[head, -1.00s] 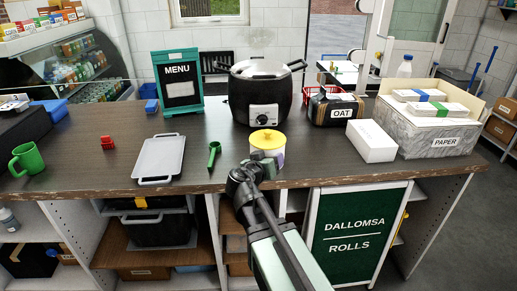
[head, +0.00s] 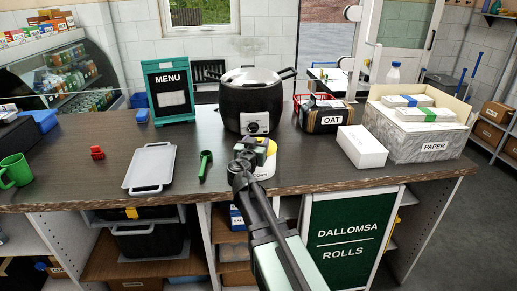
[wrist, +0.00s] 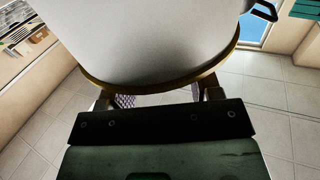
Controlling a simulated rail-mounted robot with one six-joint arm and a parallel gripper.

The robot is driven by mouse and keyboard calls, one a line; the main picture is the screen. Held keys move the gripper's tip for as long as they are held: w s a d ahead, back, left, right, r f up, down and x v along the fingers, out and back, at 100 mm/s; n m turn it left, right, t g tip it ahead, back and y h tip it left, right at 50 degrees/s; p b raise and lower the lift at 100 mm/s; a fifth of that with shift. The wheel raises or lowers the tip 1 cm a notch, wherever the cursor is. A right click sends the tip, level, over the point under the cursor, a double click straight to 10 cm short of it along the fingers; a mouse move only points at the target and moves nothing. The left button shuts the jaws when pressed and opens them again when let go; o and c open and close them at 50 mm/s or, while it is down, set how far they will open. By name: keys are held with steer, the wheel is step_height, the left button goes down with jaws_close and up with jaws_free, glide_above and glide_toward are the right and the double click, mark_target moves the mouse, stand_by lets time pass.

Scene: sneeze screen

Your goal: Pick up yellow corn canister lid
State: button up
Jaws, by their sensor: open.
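The canister (head: 266,168) is white with partly readable black lettering and stands near the front edge of the counter. Its yellow lid (head: 272,147) is mostly hidden behind my gripper (head: 257,147), which has reached the canister's top. In the wrist view a large pale rounded surface with a dark golden-yellow rim (wrist: 158,88) fills the upper middle. The fingers of my gripper (wrist: 158,97) are apart, one at each side just below that rim. I cannot tell whether they touch it. The gripper is open and holds nothing.
A black cooker (head: 249,103) stands close behind the canister. A green scoop (head: 205,163) and a grey tray (head: 150,168) lie to the left. A white box (head: 361,146) and an OAT box (head: 323,116) stand to the right. The counter edge (head: 225,197) is close in front.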

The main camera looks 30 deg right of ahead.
mark_target(259, 138)
steer(key=x, duration=0.3)
steer(key=shift+w, duration=0.1)
steer(key=c, duration=1)
step_height(259, 138, up, 20)
steer(key=p, duration=2)
